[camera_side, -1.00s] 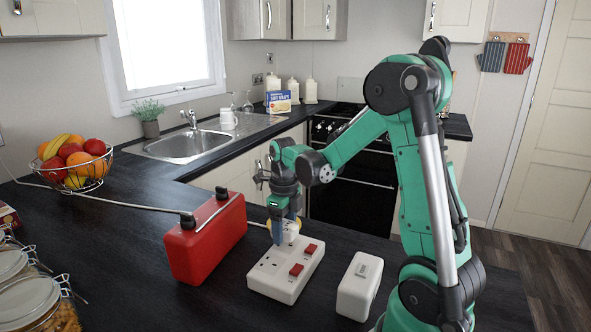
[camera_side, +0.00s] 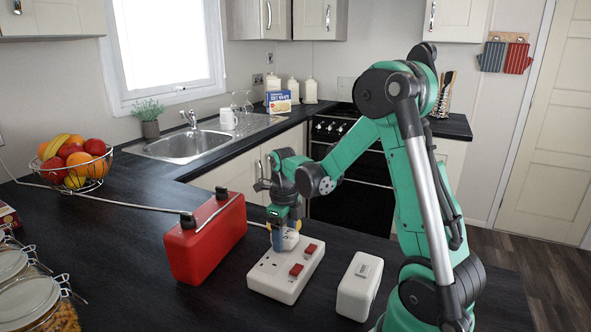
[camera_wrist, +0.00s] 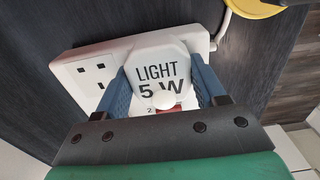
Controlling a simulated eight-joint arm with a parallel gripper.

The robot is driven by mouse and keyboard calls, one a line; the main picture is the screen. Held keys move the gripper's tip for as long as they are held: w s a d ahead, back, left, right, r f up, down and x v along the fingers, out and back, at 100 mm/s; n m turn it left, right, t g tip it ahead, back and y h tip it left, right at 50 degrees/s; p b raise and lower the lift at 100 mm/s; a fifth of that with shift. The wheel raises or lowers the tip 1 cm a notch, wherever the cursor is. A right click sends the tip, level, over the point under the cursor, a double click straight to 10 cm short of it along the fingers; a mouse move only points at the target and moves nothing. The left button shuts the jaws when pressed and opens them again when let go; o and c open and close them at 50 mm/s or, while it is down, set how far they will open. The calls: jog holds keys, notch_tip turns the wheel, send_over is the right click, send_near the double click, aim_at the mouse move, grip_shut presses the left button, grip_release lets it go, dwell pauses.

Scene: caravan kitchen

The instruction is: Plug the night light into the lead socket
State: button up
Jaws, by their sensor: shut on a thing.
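The night light (camera_wrist: 158,66) is a white block marked LIGHT 5 W with a small round white knob. My gripper (camera_side: 284,243) is shut on it, with a blue finger on each side in the wrist view (camera_wrist: 160,92). The lead socket (camera_side: 268,281) is a white double block with red switches, lying on the dark worktop. It also shows in the wrist view (camera_wrist: 72,73), where its left outlet is bare. The night light is over the far outlet and hides it. I cannot tell whether it is fully seated or just above the face.
A red case (camera_side: 206,240) with a black-ended handle stands left of the socket. A white box (camera_side: 359,287) stands to the right. A grey cable (camera_side: 135,207) runs across the worktop behind. A yellow round thing (camera_wrist: 255,6) is near the socket's far end. Glass jars (camera_side: 30,300) fill the front left.

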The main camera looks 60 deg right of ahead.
jog(key=shift+f, duration=0.35)
jog(key=o, duration=1.3)
jog(key=shift+o, duration=0.2)
jog(key=shift+r, duration=3.1)
jog(key=a+r+m+t, duration=0.1)
jog(key=a+m, duration=0.4)
jog(key=m, duration=0.7)
jog(key=s+a+r+m+t, duration=0.1)
jog(key=a+m, duration=0.5)
jog(key=m, duration=0.6)
jog(key=s+a+r+m+t, duration=0.1)
jog(key=a+m+t, duration=0.4)
jog(key=m, duration=0.7)
jog(key=shift+a+r, duration=0.15)
jog(key=shift+r, duration=0.5)
